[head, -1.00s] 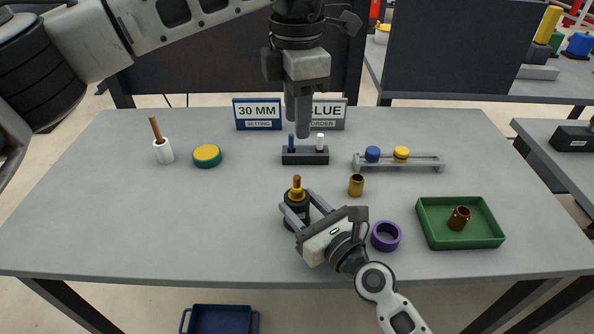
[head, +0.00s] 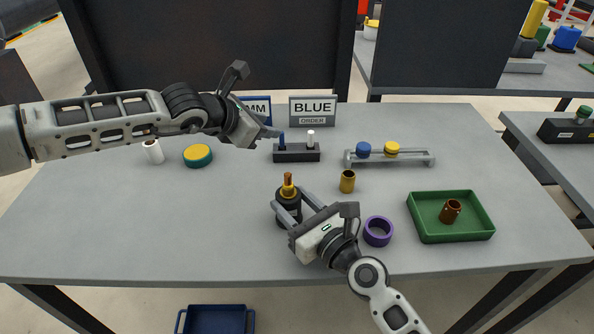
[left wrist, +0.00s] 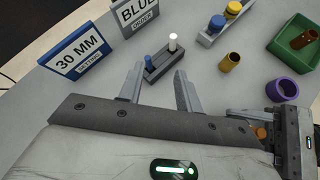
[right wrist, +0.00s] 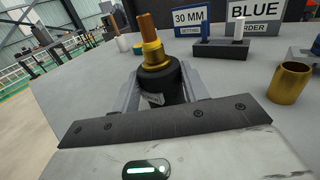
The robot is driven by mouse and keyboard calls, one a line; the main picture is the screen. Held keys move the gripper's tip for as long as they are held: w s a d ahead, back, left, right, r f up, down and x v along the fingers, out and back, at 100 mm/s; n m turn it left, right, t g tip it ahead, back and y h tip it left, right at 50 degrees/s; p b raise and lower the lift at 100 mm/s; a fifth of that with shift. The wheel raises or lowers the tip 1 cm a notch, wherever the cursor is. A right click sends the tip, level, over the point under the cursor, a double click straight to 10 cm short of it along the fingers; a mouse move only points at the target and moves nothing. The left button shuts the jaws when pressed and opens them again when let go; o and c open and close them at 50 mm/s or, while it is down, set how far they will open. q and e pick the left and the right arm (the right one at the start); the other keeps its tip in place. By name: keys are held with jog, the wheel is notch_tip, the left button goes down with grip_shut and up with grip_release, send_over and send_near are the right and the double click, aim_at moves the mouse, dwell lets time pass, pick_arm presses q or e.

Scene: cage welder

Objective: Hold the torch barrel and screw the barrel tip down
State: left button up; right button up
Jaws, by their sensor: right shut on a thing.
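The torch barrel (head: 289,216) is a dark upright cylinder with a brass collar. It stands on the table, and its copper tip (head: 288,179) points up from the collar. My right gripper (head: 286,206) is shut on the barrel, with a finger on each side; the right wrist view shows the barrel (right wrist: 160,83) and tip (right wrist: 148,27) upright between the fingers. My left gripper (head: 274,132) is open and empty, above and behind the barrel near a dark block. In the left wrist view its spread fingers (left wrist: 158,80) point toward that block.
The dark block (head: 297,152) holds a blue peg and a white peg. A brass sleeve (head: 347,181), purple ring (head: 378,231) and green tray (head: 451,236) with a copper-brown sleeve (head: 450,211) lie right. A yellow-green disc (head: 198,156) and white cup (head: 153,152) lie left. Signs stand behind.

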pick_arm(q)
jog(key=s+a+f+m+h, duration=0.1)
jog(key=s+a+f+h, duration=0.2)
jog(key=s+h, duration=0.25)
jog(key=m+g+h, duration=0.2)
jog(key=g+h, duration=0.1)
jog(key=h, duration=0.1)
send_near(288, 180)
jog(key=shift+t, duration=0.3)
jog(key=x, duration=1.2)
jog(key=shift+w+a+r, duration=0.1)
jog(key=shift+w+r, duration=0.05)
jog(key=shift+r, duration=0.05)
grip_shut()
